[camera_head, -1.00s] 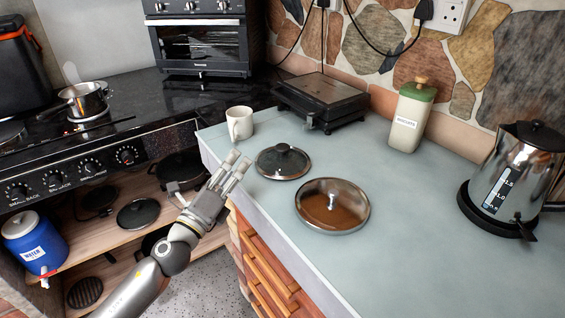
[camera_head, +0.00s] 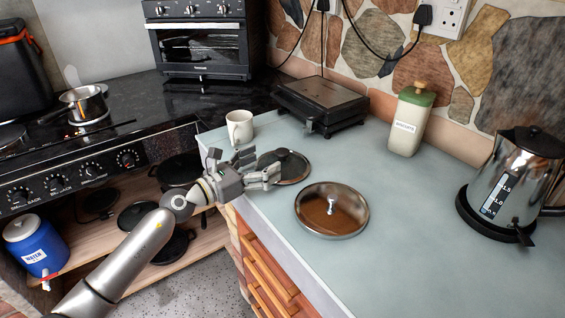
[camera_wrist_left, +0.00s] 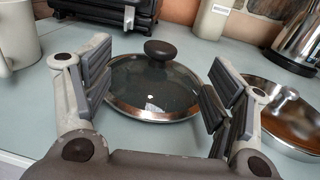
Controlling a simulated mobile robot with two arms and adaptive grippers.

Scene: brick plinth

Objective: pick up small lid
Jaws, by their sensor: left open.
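The small lid, dark glass with a steel rim and black knob, lies on the counter near the mug. In the left wrist view the lid (camera_wrist_left: 150,97) lies ahead between the spread fingers, knob up. My left gripper (camera_head: 268,172) is open and empty at the lid's near left side. In the left wrist view, the gripper (camera_wrist_left: 160,88) has one finger group on each side of the lid. I cannot tell whether they touch it. My right gripper is out of view.
A larger lid (camera_head: 332,222) with a silver knob lies to the right of the small lid. A white mug (camera_head: 240,126) stands behind, left. A black grill (camera_head: 322,100), a green-topped canister (camera_head: 408,125) and a kettle (camera_head: 508,185) stand farther off. The front right counter is clear.

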